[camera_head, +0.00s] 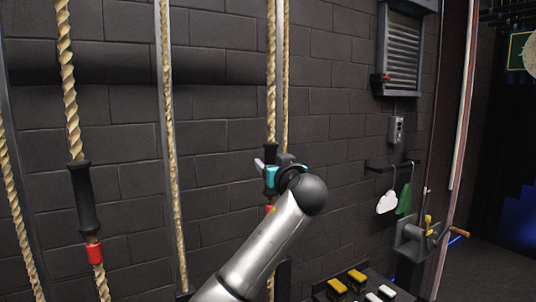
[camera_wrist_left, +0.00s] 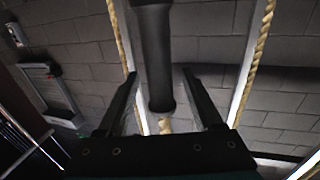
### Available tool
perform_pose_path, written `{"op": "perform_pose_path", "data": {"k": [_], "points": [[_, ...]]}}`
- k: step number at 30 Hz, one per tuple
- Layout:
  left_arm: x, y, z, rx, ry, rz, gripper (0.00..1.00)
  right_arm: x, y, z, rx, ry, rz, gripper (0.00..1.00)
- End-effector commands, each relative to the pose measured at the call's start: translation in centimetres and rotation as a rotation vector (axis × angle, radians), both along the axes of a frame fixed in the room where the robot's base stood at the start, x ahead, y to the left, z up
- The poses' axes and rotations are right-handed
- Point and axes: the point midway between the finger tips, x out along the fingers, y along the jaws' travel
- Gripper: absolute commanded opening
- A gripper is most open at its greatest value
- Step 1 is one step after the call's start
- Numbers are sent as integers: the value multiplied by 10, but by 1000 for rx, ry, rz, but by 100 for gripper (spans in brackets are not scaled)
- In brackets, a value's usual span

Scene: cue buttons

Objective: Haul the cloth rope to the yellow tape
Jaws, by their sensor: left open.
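Several tan twisted ropes hang along the dark block wall. The rope at my left gripper (camera_head: 270,88) runs down behind that gripper in the head view. My left gripper (camera_head: 264,165) is open at this rope. In the left wrist view its two fingers (camera_wrist_left: 160,74) stand either side of a black sleeve (camera_wrist_left: 154,58), with gaps to it. Tan rope (camera_wrist_left: 165,126) shows below the sleeve. A bit of red tape (camera_head: 269,209) shows under the gripper. No yellow tape is visible on any rope. My right gripper is not in view.
At left, another rope (camera_head: 68,70) has a black sleeve (camera_head: 84,200) and red tape (camera_head: 95,252). A console with yellow and white buttons (camera_head: 357,276) is low in front. Cloud and tree shapes (camera_head: 387,202) hang right, near a winch-like crank (camera_head: 412,240).

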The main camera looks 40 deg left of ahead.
Motion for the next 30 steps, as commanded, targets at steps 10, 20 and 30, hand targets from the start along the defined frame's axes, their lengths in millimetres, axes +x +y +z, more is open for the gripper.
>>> {"op": "perform_pose_path", "data": {"k": [10,20,30], "points": [[24,30,1,1,1,0,68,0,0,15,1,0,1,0],[28,35,0,0,0,-1,68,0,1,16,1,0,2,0],[27,35,0,0,0,-1,42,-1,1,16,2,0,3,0]]}}
